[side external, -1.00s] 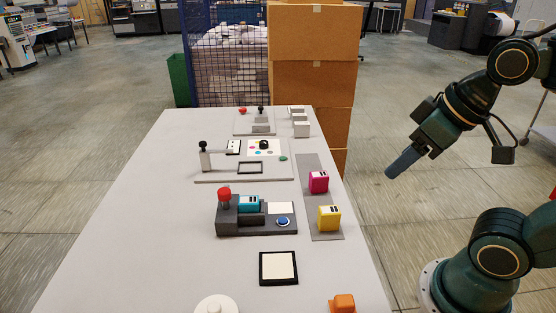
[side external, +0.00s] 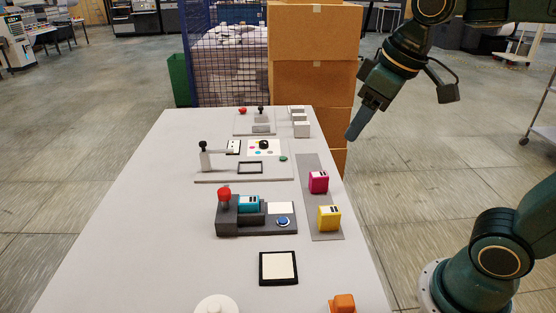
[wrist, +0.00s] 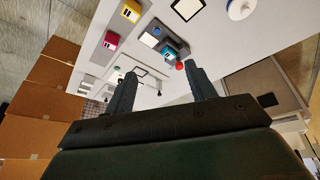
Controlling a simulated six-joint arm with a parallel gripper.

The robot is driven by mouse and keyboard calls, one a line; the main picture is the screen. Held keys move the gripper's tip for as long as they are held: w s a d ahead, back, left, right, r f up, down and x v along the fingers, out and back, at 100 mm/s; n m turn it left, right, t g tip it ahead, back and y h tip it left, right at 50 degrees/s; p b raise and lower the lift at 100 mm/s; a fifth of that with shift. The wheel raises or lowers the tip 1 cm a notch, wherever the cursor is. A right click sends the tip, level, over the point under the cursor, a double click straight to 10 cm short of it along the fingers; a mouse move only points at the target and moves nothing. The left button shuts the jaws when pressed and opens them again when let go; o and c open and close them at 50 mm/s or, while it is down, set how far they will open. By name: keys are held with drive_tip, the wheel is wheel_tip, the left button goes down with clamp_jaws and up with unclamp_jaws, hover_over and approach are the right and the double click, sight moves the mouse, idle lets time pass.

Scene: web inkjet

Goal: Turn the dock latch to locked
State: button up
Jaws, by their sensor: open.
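The dark grey dock (side external: 256,227) sits on the table with a cyan cartridge (side external: 249,204) seated in it. A red knob (side external: 224,194) stands upright at its left end; it looks like the latch handle, but its locked or unlocked setting cannot be told. In the wrist view the cyan cartridge (wrist: 170,49) and red knob (wrist: 180,65) show near the fingers. My gripper (side external: 353,134) is raised beyond the table's right edge, well apart from the dock. In the wrist view my gripper (wrist: 160,70) has its two fingers spread with nothing between them.
Magenta (side external: 318,182) and yellow (side external: 329,218) cartridges stand on a grey strip (side external: 312,166) right of the dock. A black-framed white pad (side external: 278,268) lies in front. A post with a black knob (side external: 204,155) stands behind. Stacked cardboard boxes (side external: 312,85) rise beyond the table. The table's left side is clear.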

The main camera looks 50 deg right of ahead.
drive_tip(key=w+a+n+g, duration=0.1)
drive_tip(key=w+a+n, duration=0.1)
drive_tip(key=w, duration=0.8)
drive_tip(key=n+g, duration=0.3)
drive_tip(key=n, duration=0.2)
hover_over(224, 190)
wheel_tip(224, 190, down, 13)
drive_tip(key=shift+f, duration=0.1)
wheel_tip(224, 190, down, 14)
drive_tip(key=shift+r, duration=0.15)
drive_tip(key=shift+c, duration=0.3)
drive_tip(key=c, duration=0.9)
